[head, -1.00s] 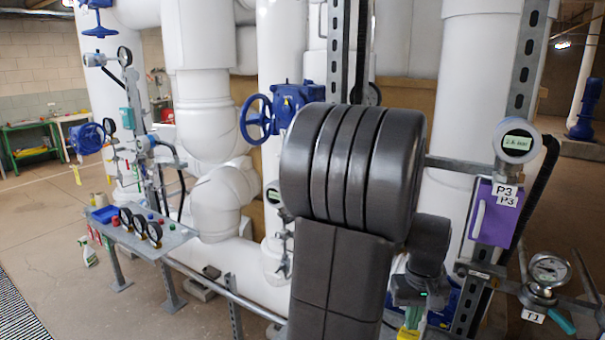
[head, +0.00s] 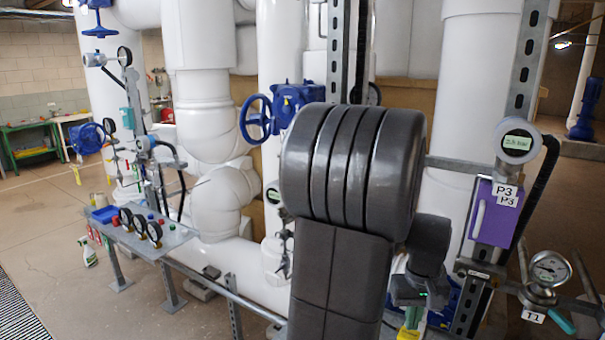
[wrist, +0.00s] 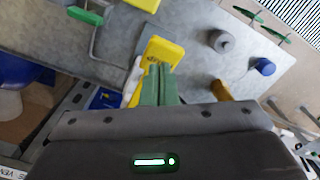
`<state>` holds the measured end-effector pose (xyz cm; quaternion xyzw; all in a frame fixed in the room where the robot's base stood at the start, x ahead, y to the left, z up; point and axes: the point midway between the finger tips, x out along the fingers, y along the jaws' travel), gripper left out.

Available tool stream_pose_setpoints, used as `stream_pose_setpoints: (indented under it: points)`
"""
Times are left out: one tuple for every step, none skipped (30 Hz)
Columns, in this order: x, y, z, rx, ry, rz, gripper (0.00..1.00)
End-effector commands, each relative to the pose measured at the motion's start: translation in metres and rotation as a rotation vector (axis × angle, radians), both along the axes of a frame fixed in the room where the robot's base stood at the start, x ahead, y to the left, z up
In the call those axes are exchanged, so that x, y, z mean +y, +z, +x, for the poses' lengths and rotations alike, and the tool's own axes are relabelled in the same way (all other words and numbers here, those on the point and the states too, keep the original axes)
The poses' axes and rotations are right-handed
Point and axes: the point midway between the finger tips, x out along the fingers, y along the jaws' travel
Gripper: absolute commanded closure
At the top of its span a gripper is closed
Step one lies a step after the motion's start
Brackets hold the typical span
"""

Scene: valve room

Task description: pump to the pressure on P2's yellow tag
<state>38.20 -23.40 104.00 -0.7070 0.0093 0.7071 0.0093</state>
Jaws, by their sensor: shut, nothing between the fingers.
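My gripper (wrist: 158,88) is shut, its green fingers together with nothing between them. A yellow block-like piece with dark marks (wrist: 165,50) lies right at the fingertips in the wrist view; I cannot tell whether they touch it, or whether it is P2's tag or a pump part. In the head view my gripper (head: 413,318) is low, right of centre, mostly hidden behind my arm, with a bit of yellow below it. A round display gauge (head: 517,140) above a P3 label stands at the right; its figures are too small to read. No P2 label is readable.
A grey metal plate (wrist: 195,75) under the gripper carries a grey knob (wrist: 221,41), a blue knob (wrist: 263,66) and a green-gripped handle (wrist: 85,15). A T1 dial gauge (head: 550,268) and a purple box (head: 496,214) stand at the right. A bench with gauges (head: 150,238) is at the left.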

Motion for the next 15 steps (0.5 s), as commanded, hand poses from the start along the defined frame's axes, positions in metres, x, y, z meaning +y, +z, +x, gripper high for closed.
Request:
stream_pose_setpoints:
  points:
    - [0.0000,0.0000,0.0000,0.000,0.000,0.000,1.00]
    - [0.0000,0.0000,0.0000,0.000,0.000,0.000,1.00]
    - [0.0000,0.0000,0.0000,0.000,0.000,0.000,1.00]
    - [0.0000,0.0000,0.0000,0.000,0.000,0.000,1.00]
    - [0.0000,0.0000,0.0000,0.000,0.000,0.000,1.00]
    - [0.0000,0.0000,0.0000,0.000,0.000,0.000,1.00]
    - [0.0000,0.0000,0.0000,0.000,0.000,0.000,1.00]
    - [0.0000,0.0000,0.0000,0.000,0.000,0.000,1.00]
    - [0.0000,0.0000,0.0000,0.000,0.000,0.000,1.00]
    - [0.0000,-0.0001,0.0000,0.000,0.000,0.000,1.00]
    - [0.0000,-0.0002,0.0000,0.000,0.000,0.000,1.00]
    - [0.0000,-0.0009,0.0000,0.000,0.000,0.000,1.00]
    - [0.0000,-0.0017,0.0000,0.000,0.000,0.000,1.00]
    - [0.0000,-0.0029,-0.0001,0.000,0.000,0.000,1.00]
    - [0.0000,-0.0048,-0.0001,0.000,0.000,0.000,1.00]
